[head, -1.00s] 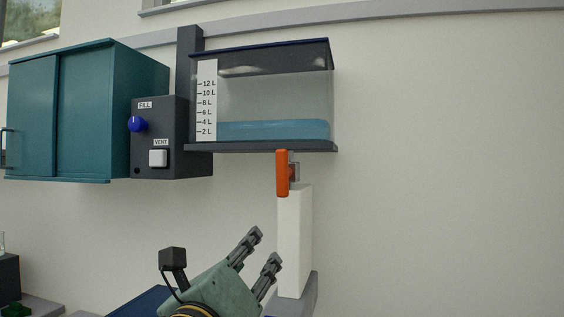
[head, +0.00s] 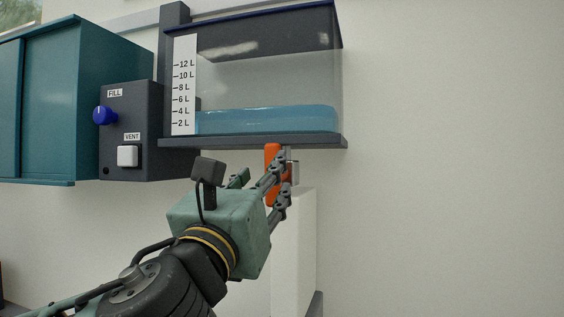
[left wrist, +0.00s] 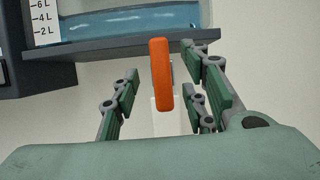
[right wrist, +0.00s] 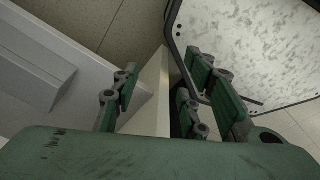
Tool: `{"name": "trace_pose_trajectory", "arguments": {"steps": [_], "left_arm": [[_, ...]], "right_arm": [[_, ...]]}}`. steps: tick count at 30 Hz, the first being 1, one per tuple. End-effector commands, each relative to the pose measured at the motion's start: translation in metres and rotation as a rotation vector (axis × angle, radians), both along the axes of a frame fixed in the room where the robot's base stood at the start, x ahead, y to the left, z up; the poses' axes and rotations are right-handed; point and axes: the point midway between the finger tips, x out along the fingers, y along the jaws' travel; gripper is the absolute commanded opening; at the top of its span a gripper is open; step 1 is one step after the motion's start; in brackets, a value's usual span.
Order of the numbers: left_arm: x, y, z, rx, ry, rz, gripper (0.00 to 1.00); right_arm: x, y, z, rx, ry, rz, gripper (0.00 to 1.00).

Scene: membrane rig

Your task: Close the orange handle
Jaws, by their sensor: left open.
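The orange handle (head: 271,160) hangs upright below the clear tank, at the top of the white column (head: 293,245). In the head view my left gripper (head: 278,186) is right at the handle and covers part of it. In the left wrist view the handle (left wrist: 161,75) stands between the spread fingers of my left gripper (left wrist: 165,88), with gaps on both sides. That gripper is open, and no finger visibly touches the handle. My right gripper (right wrist: 165,92) shows only in its own wrist view, with fingers apart and nothing between them.
The tank (head: 265,90) holds blue water near the 4 L mark, and its dark base (head: 250,142) is just above my left gripper. A control box with a blue FILL knob (head: 105,115) and white VENT button (head: 128,156) is at left, beside a teal cabinet (head: 50,100). The right wall is bare.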

Motion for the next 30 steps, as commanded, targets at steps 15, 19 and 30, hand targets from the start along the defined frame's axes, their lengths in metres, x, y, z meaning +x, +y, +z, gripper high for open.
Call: {"name": "trace_pose_trajectory", "arguments": {"steps": [15,19,30], "left_arm": [[0.06,-0.019,0.028,0.001,0.002,0.0,0.41],[0.067,-0.021,0.029,0.001,0.001,-0.001,0.41],[0.068,-0.021,0.029,0.0,0.0,-0.001,0.32]], "right_arm": [[-0.037,0.01,0.032,0.011,0.051,-0.005,0.4],[-0.031,0.013,0.035,0.014,0.042,-0.005,0.4],[-0.009,0.009,0.035,0.01,0.01,-0.002,0.4]]}}
